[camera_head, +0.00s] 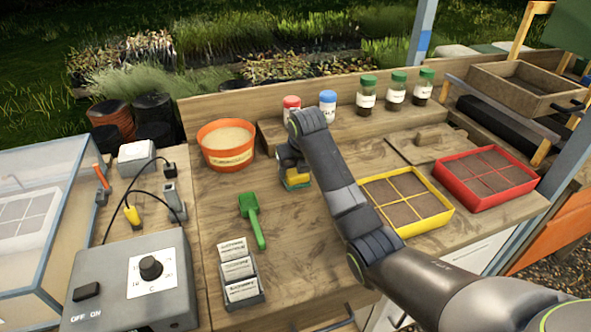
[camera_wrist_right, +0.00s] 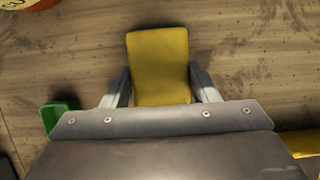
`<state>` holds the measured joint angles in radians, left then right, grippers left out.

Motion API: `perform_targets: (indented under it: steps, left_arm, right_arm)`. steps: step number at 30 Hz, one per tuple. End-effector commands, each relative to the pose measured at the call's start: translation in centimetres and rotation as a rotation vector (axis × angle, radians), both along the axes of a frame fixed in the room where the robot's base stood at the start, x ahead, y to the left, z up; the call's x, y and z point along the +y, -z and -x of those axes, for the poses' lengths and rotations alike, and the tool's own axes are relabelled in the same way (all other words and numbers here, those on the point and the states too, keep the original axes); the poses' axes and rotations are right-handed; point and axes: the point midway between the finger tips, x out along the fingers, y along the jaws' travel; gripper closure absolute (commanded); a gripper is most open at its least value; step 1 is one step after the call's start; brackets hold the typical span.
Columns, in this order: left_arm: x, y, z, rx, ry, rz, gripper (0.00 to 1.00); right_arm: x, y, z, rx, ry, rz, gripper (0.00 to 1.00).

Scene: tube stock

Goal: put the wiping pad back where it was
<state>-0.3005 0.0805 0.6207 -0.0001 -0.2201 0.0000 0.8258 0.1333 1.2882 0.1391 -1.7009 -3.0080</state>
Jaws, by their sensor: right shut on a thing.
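The wiping pad (camera_wrist_right: 160,52) is a yellow rectangular block, seen from above between the two fingers of my right gripper (camera_wrist_right: 162,88). My right gripper is shut on its sides. In the head view the pad (camera_head: 297,184) shows as a small yellow and teal piece under my right gripper (camera_head: 292,165), just in front of the raised back shelf. I cannot tell whether its underside touches the bench top. My arm hides part of the bench behind it. My left gripper is not in view.
An orange tub (camera_head: 226,148) stands left of the pad, and a green scoop (camera_head: 252,218) lies in front. Red-capped (camera_head: 291,104) and blue-capped (camera_head: 327,104) jars stand on the shelf behind. A yellow seed tray (camera_head: 408,200) lies to the right. Bench between scoop and arm is clear.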

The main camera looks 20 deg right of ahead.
Motion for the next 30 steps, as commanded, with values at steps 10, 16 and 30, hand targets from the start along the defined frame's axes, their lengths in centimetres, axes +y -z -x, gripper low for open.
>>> perform_targets:
  steps: [10, 16, 30]
  left_arm:
    - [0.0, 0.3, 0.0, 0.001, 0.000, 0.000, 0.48]
    - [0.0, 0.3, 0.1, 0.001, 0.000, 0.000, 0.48]
    - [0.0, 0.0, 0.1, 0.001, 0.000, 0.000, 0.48]
  right_arm:
    - [0.0, 0.6, -0.1, -0.003, -0.001, 0.001, 0.67]
    - [0.0, 0.7, 0.0, -0.002, -0.001, 0.001, 0.28]
    - [0.0, -0.8, 0.3, -0.006, -0.001, 0.001, 0.24]
